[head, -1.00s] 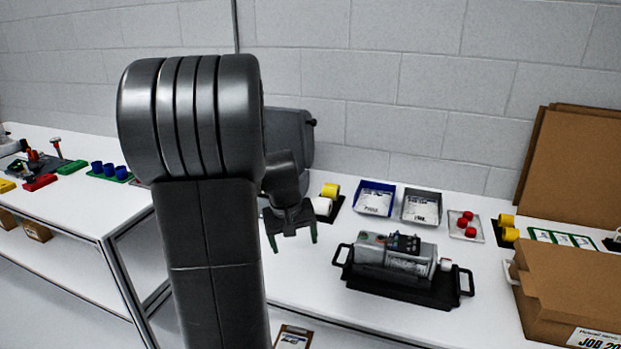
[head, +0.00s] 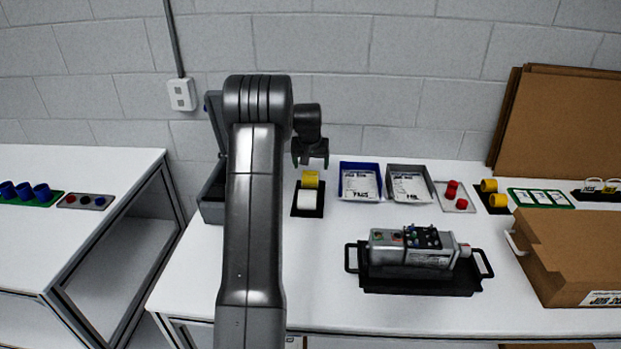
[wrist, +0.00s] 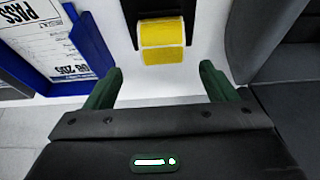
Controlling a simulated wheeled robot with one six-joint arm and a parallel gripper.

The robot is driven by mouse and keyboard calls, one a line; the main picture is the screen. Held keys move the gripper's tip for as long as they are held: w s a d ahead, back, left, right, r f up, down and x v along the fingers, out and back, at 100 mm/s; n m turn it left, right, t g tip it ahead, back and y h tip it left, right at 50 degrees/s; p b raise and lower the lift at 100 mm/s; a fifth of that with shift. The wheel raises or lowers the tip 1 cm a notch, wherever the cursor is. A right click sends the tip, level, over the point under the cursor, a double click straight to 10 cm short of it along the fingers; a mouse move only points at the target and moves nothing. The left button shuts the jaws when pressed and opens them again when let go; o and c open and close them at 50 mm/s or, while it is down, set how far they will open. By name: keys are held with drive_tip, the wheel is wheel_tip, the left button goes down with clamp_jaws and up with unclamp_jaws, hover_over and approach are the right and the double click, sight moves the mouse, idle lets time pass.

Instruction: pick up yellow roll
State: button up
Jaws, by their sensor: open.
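A yellow roll (head: 310,179) stands on a small black mat (head: 297,210) on the table, just behind a white roll (head: 306,199). In the wrist view the yellow roll (wrist: 162,38) shows ahead of the fingertips, roughly centred between them, with a loose yellow flap on the near side. My gripper (head: 311,164) is open and empty, and in the head view it appears just above the yellow roll. Its green fingers (wrist: 160,80) point toward the roll without touching it. The white roll cannot be made out in the wrist view.
A blue tray (head: 360,198) with a paper label is right of the rolls; its blue wall (wrist: 88,42) shows left in the wrist view. A dark grey case (head: 212,205) stands close on the other side. A grey tray (head: 408,198) and a motor unit (head: 415,247) are farther right.

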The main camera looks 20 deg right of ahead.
sight(310, 172)
drive_tip(key=shift+p+x, duration=1.3)
drive_tip(key=shift+x, duration=2.75)
drive_tip(key=shift+w+a, duration=0.1)
drive_tip(key=shift+a, duration=0.1)
drive_tip(key=shift+c, duration=0.2)
drive_tip(key=c, duration=1.1)
